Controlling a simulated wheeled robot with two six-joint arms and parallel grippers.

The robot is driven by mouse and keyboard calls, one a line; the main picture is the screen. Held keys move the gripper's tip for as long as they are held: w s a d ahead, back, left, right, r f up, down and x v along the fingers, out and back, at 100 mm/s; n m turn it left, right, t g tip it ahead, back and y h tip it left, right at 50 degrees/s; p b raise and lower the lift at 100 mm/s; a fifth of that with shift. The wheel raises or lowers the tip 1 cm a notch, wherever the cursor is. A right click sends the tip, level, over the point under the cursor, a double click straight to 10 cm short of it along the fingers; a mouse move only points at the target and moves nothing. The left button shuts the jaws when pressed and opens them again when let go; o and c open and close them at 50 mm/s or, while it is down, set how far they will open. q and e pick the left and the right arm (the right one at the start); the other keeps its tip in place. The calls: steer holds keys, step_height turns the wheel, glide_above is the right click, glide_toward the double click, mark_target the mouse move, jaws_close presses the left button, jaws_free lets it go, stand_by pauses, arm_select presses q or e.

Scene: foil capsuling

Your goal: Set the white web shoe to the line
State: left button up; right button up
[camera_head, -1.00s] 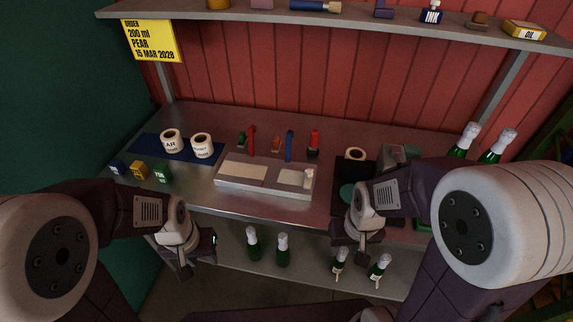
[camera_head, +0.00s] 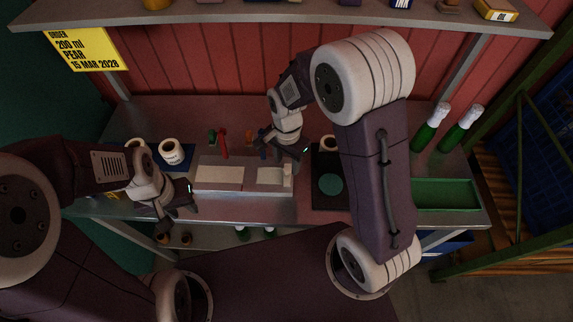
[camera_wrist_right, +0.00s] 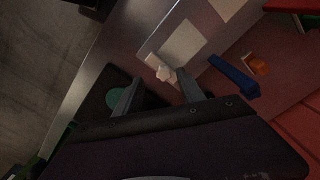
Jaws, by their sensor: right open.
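The white web shoe (camera_head: 288,171) is a small white block at the right end of the pale tray (camera_head: 240,188), beside a cream panel. In the right wrist view the shoe (camera_wrist_right: 163,74) shows just beyond and between my fingertips. My right gripper (camera_head: 290,152) is open and empty, above the back right part of the tray; its fingers (camera_wrist_right: 158,84) are spread and do not visibly touch the shoe. My left gripper (camera_head: 178,207) is by the bench's front edge, left of the tray, with fingers apart and nothing visible between them. I cannot make out a line on the tray.
A blue tool (camera_wrist_right: 235,77) and a red-handled tool (camera_head: 223,143) lie behind the tray. A black mat with a green disc (camera_head: 330,185) is to its right. A label roll (camera_head: 172,152) stands left. Two green bottles (camera_head: 430,130) and a green bin (camera_head: 447,193) are far right.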

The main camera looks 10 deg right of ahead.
mark_target(286, 169)
steer(key=f, duration=0.1)
steer(key=w+f, duration=0.1)
steer(key=f, duration=0.1)
steer(key=shift+w+f, duration=0.15)
steer(key=shift+f, duration=0.4)
steer(key=shift+s+r, duration=0.1)
steer(key=shift+s, duration=0.35)
steer(key=shift+w, duration=0.2)
jaws_close()
steer(key=shift+w, duration=0.1)
